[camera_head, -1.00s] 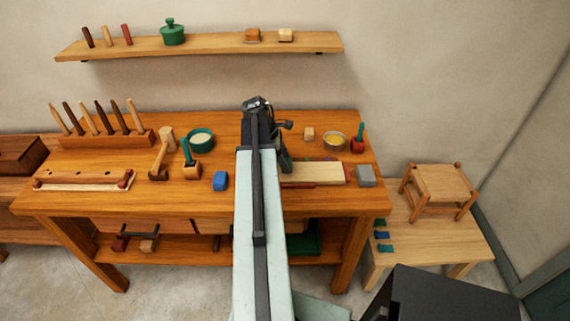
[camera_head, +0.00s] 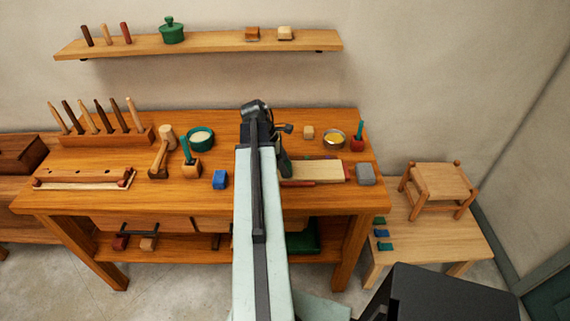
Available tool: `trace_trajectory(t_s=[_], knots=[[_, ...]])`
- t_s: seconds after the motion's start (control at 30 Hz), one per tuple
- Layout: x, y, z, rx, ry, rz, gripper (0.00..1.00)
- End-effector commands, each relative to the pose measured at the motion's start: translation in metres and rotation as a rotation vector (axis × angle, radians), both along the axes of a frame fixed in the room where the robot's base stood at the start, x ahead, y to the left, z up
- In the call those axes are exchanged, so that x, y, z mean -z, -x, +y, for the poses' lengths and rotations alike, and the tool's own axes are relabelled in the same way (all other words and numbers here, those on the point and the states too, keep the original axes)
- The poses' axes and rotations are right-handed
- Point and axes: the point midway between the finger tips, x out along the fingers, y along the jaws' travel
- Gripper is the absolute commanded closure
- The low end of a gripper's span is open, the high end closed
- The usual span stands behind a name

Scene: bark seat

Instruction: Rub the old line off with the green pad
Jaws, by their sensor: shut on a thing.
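My gripper (camera_head: 284,166) is low over the left part of the pale board (camera_head: 318,172) on the workbench. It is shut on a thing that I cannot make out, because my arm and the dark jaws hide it. I see no separate green pad on the bench top. The old line cannot be told on the visible part of the board; the board's left end is hidden behind my arm. A red stick (camera_head: 298,184) lies along its front edge.
A blue block (camera_head: 220,180) lies left of my arm, and a grey block (camera_head: 366,174) right of the board. A yellow-filled bowl (camera_head: 334,139) and a red pot (camera_head: 357,145) stand behind. Small green and blue pieces (camera_head: 381,233) lie on the low table (camera_head: 432,242).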

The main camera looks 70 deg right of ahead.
Motion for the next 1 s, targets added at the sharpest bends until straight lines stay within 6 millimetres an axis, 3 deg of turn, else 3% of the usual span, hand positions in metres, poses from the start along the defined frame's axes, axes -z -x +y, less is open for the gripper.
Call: trace_trajectory(t_s=[0.1,0.43,1.0], knots=[[-0.019,0.000,0.000,0.000,0.001,0.001,0.78],[-0.057,0.000,-0.001,-0.001,0.002,0.001,0.78],[-0.056,0.004,-0.002,0.006,0.002,0.002,0.78]])
